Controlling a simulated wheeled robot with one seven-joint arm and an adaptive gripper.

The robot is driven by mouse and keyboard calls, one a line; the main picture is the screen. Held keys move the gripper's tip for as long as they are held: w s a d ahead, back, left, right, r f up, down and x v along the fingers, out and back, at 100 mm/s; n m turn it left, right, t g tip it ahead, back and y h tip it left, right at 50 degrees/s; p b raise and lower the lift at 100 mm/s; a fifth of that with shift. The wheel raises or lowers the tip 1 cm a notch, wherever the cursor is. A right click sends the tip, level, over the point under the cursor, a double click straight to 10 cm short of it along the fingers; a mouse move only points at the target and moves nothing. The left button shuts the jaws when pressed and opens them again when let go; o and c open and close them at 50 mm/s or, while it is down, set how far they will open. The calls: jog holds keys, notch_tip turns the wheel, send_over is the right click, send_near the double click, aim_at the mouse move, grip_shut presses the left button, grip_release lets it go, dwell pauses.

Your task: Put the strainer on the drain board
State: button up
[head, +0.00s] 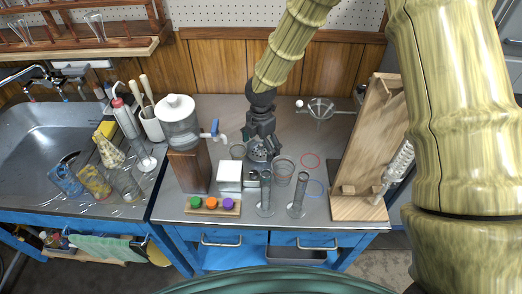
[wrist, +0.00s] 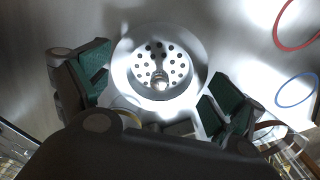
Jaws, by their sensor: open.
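The strainer (wrist: 158,65) is a round metal dish with a perforated middle and a small central knob. It lies on the grey worktop, and its holes also show in the head view (head: 262,151), partly hidden by my gripper. My gripper (head: 262,135) points down over it, open. In the wrist view the green-padded fingers of my gripper (wrist: 157,84) stand at either side of the strainer, apart from its rim as far as I can see. The metal drain board (head: 128,211) appears to be the surface beside the sink at left, with several glass vessels on it.
A white-lidded dispenser (head: 179,120) on a wooden block stands between my gripper and the sink (head: 35,130). A wooden stand (head: 360,140) rises at right. A red ring (head: 310,153) lies nearby.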

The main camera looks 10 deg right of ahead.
aim_at(261, 145)
jog(key=shift+s, duration=0.15)
jog(key=c, duration=1.2)
jog(key=shift+c, duration=0.5)
jog(key=shift+s+f, duration=0.15)
jog(key=shift+c, duration=0.4)
jog(key=shift+r, duration=0.2)
jog(key=shift+c, duration=0.2)
jog(key=shift+r+p, duration=0.5)
jog(key=shift+p, duration=0.1)
grip_shut()
notch_tip(261, 145, up, 17)
jog(key=p, duration=1.4)
jog(key=shift+w, duration=0.3)
jog(key=shift+f+m, duration=0.1)
jog(key=shift+m, duration=0.2)
